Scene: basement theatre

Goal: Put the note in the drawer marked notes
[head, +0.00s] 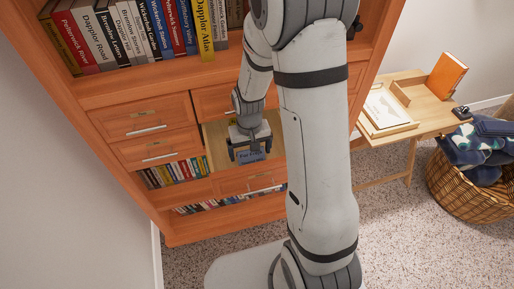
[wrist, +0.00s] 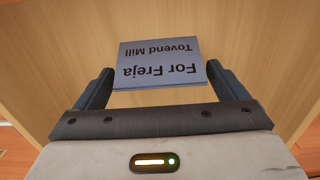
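The note (head: 252,156) is a small blue-grey piece with dark writing. In the wrist view the note (wrist: 160,65) reads "For Freja, Tovend Mill", upside down. It is inside an open, light wood drawer (head: 216,143) of the orange-brown cabinet. My gripper (head: 250,154) points down into this drawer. In the wrist view its two dark fingers (wrist: 160,78) stand wide apart, one at each side of the note, with thin gaps showing beside its edges. The note appears to lie on the drawer floor. The marking on the drawer is too small to read.
Closed drawers (head: 150,130) with metal handles are at the left, and another drawer (head: 250,180) is below. Books (head: 140,30) fill the upper shelf. A small table (head: 420,110) with a tray (head: 385,112) stands at right, near a wicker basket (head: 470,185) of cloth.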

